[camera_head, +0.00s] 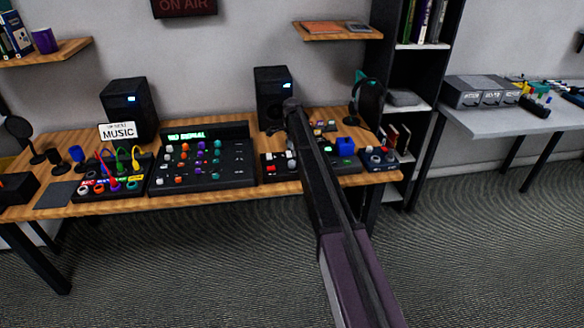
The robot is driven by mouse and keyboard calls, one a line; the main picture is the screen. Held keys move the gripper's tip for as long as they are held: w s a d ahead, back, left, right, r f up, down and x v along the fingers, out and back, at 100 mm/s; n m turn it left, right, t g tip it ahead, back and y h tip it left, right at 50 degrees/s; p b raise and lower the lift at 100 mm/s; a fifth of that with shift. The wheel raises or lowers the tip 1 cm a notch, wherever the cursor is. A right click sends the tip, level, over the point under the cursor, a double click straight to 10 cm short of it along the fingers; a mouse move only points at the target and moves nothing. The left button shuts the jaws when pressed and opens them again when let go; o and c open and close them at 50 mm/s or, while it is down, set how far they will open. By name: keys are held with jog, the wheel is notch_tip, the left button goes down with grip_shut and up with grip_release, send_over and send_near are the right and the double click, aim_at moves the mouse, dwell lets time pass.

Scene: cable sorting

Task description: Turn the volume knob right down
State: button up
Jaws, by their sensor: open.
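Several small coloured knobs sit on the black mixer panel (235,181) on the wooden desk, in orange, white, purple and teal. A small black box (377,167) at the desk's right end also carries round knobs. I cannot read any label that marks one as the volume knob, nor tell how any knob is turned. My arm (330,190) reaches from the bottom right up over the desk, its far joint in front of the right speaker. My gripper cannot be made out; the arm hides part of the desk gear behind it.
Two black speakers (128,110) stand at the back of the wooden desk (75,143). A patch box (112,185) with coloured cables and a "MUSIC" sign (118,131) are at left. Headphones (368,97) hang at right. A black shelf unit (420,115) and grey table (520,120) stand further right.

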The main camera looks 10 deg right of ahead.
aim_at(292, 162)
jog(key=shift+f+b, duration=3.2)
jog(key=shift+f, duration=0.3)
jog(key=c, duration=1.1)
jog(key=shift+a, duration=0.2)
grip_shut()
jog(key=shift+d, duration=0.15)
